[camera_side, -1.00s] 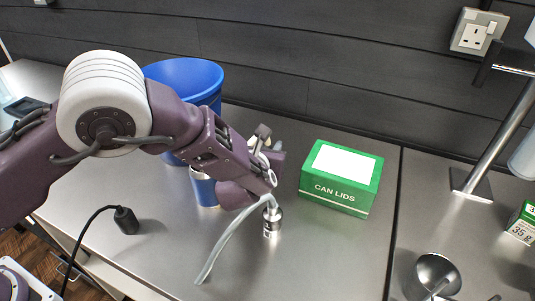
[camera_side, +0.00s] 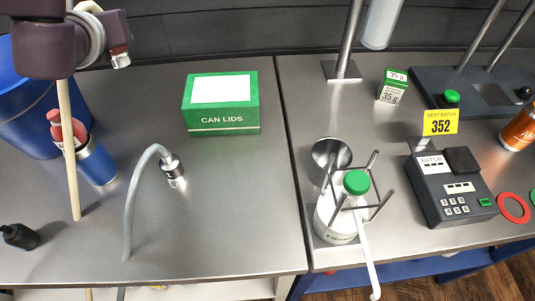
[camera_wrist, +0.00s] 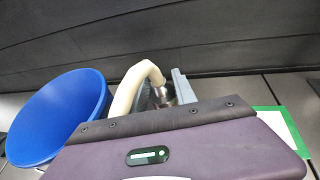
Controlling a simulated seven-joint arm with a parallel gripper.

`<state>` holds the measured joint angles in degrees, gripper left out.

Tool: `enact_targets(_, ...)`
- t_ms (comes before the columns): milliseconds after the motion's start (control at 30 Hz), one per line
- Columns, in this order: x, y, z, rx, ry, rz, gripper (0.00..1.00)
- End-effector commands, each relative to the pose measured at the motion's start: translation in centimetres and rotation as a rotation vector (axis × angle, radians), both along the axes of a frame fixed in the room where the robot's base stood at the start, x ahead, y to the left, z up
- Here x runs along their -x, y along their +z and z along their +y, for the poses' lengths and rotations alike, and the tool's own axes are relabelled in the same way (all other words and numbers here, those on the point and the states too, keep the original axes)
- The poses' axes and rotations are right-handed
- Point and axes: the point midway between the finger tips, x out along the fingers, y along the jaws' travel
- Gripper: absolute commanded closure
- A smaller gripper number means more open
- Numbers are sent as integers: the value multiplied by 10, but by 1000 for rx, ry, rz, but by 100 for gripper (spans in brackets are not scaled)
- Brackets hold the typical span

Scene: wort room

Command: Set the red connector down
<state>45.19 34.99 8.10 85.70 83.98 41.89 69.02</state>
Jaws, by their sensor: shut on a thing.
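A cream hose (camera_wrist: 128,88) bends over at its top and ends in a silver connector (camera_wrist: 163,94), with a reddish band visible in the side view (camera_side: 120,58). My gripper (camera_side: 98,38) is shut on this red connector at the upper left of the side view, well above the bench. The connector tilts downward. The cream hose hangs down to the bench in the side view (camera_side: 70,170). In the wrist view my gripper (camera_wrist: 163,90) is mostly hidden behind my own purple housing, as is the connector's lower end.
A grey hose (camera_side: 131,205) ends in a silver connector (camera_side: 173,171) on the bench. A blue bin (camera_side: 25,105), a cup (camera_side: 96,165) with red things in it and a green CAN LIDS box (camera_side: 221,104) stand nearby.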

Motion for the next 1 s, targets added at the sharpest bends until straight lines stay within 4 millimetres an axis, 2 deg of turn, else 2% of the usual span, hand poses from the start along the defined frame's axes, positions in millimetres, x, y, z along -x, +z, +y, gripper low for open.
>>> enact_targets(33,0,12,0,5,0,-4,100)
enact_targets(200,0,43,0,4,-3,-3,100)
enact_targets(467,-5,36,-54,4,-234,2,100)
enact_targets(667,6,33,-118,8,-517,5,100)
enact_targets(767,21,32,-156,8,-702,6,100)
enact_targets(867,47,31,-197,8,-922,6,100)
enact_targets(1000,102,31,-245,5,-1256,5,100)
